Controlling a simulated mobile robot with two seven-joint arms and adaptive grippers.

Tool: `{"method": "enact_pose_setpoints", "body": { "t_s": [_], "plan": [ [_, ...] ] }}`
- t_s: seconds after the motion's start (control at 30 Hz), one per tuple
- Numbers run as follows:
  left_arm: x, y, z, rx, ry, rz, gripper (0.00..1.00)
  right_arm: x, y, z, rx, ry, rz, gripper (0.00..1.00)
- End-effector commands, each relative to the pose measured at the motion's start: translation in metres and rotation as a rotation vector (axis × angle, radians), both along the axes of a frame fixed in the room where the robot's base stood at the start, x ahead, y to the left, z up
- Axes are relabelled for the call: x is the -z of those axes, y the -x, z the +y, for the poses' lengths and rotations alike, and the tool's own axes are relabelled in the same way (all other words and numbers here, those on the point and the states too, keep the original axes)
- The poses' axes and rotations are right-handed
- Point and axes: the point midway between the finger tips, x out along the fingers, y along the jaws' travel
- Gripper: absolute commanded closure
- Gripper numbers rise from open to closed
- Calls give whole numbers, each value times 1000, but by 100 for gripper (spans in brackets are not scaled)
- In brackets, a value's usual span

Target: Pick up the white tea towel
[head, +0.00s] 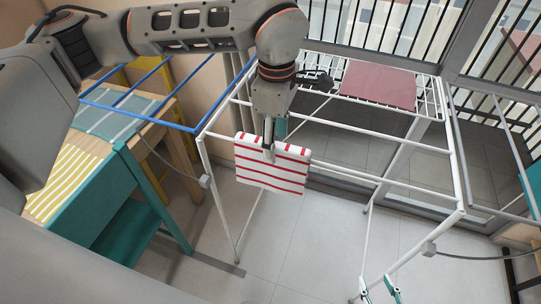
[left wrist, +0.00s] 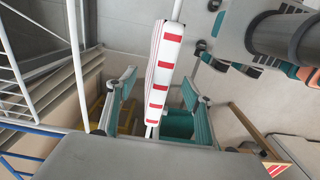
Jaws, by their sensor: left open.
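The white tea towel (head: 272,170) has red stripes and hangs folded over a white rail of the drying rack. In the left wrist view the towel (left wrist: 164,75) shows edge-on as a narrow strip. My left gripper (head: 270,145) is above the rail at the towel's top edge, pointing down. In the left wrist view its two teal-padded fingers (left wrist: 160,105) are open, one on each side of the towel, with gaps visible. The towel hangs from the rail. My right gripper (head: 378,289) shows only its fingertips at the bottom edge, apart and empty.
The white drying rack (head: 462,170) has thin rails and legs around the towel. A dusky red cloth (head: 378,84) lies on its far side. At left are a teal cloth (head: 118,116), a yellow-striped cloth (head: 62,180) and a blue rail (head: 150,118). Floor below is clear.

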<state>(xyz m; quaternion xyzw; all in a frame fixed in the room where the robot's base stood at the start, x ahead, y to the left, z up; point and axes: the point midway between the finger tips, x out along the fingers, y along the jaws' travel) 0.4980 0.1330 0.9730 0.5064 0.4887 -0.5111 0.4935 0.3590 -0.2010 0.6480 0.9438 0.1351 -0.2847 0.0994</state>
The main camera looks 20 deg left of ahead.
Motion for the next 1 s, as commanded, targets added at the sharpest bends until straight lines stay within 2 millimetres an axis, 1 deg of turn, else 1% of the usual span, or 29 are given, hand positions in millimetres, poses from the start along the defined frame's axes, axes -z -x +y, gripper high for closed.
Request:
{"method": "enact_pose_setpoints", "body": {
  "t_s": [0.07,0.2,0.37,0.6,0.67,0.8,0.97,1.0],
  "plan": [
    [4,0,3,-1,-13,1,49,0,0,1,1,-2,-1,60],
    [20,1,3,-2,-13,3,49,-1,0,1,1,-2,-1,60],
    [33,1,5,-2,-10,2,49,-2,0,0,0,-1,-1,60],
    [66,3,9,-1,-10,4,49,-5,-1,0,0,2,-2,60],
    [72,3,9,-1,-10,4,49,-5,-1,-1,0,2,-2,60],
    [78,3,8,-1,-9,1,49,-5,-1,-1,0,2,-2,60],
    [78,2,8,-1,-9,1,49,-5,-1,-1,-1,3,-1,60],
    [78,2,8,-1,-9,1,54,-5,-1,-1,-1,3,-1,60]
  ]
}}
